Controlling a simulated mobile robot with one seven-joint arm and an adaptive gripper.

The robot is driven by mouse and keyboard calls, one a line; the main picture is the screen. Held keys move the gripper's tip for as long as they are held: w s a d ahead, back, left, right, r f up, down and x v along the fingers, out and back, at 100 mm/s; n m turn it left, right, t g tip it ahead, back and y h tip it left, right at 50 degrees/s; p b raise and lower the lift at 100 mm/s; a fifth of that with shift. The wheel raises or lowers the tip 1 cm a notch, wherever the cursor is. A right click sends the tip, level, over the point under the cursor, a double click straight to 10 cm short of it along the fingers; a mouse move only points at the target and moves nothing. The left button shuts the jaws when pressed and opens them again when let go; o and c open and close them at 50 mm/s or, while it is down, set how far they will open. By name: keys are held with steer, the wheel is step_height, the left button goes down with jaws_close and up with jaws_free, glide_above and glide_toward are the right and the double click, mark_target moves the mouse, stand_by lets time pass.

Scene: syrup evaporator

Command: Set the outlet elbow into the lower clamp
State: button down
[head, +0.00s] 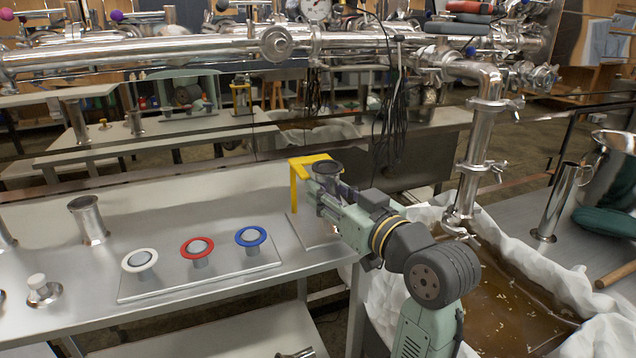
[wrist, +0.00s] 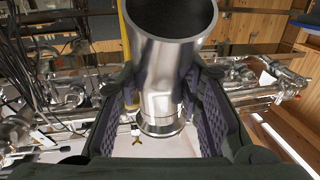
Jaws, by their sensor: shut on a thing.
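My gripper (head: 325,196) is shut on the outlet elbow, a shiny steel tube piece. In the wrist view the elbow (wrist: 166,65) sits between the two ribbed finger pads, its dark open mouth toward the camera and a ringed collar at its far end. In the head view the elbow's dark round mouth (head: 327,168) faces up beside the yellow bracket; my gripper hides most of the rest. The lower clamp (head: 459,224) hangs at the bottom end of the vertical steel pipe (head: 479,135), to the right of my gripper and apart from it. I cannot tell whether it is open.
The yellow bracket (head: 298,182) stands next to the elbow at the bench's right end. White, red (head: 197,247) and blue (head: 251,236) rings sit on a plate on the bench. A cloth-lined basin of brown liquid (head: 510,310) lies below the pipe. Cables (head: 390,130) hang behind.

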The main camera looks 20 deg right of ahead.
steer(key=x, duration=0.3)
steer(key=shift+w+a+r, duration=0.1)
steer(key=shift+w, duration=0.25)
steer(key=shift+f, duration=0.3)
steer(key=c, duration=1.1)
jaws_free()
steer(key=shift+r, duration=0.1)
